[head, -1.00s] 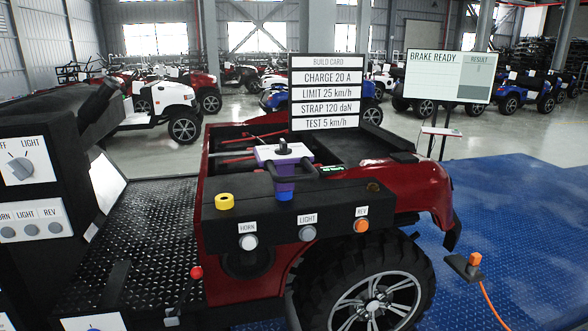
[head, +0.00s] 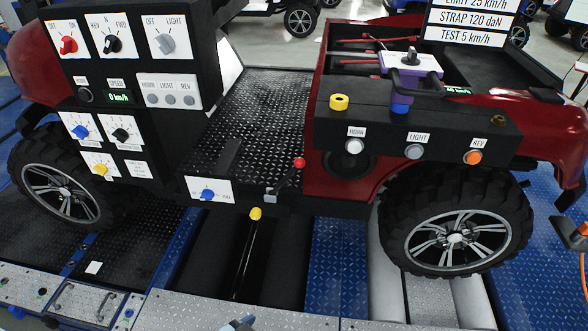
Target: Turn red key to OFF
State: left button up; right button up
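The red key (head: 68,45) is a small red knob on a white plate with OFF and ON labels. It sits at the upper left of the black control panel (head: 128,68). Its exact pointing direction is too small to tell.
Beside the key are a black REV-N-FWD knob (head: 113,44) and a grey light knob (head: 165,44). Below are a green 0 km/h speed display (head: 118,97), blue, black and yellow knobs, and a red-tipped lever (head: 299,163). A small blue-grey part shows at the bottom edge.

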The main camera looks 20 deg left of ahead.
aim_at(68, 45)
jog(key=u, duration=1.55)
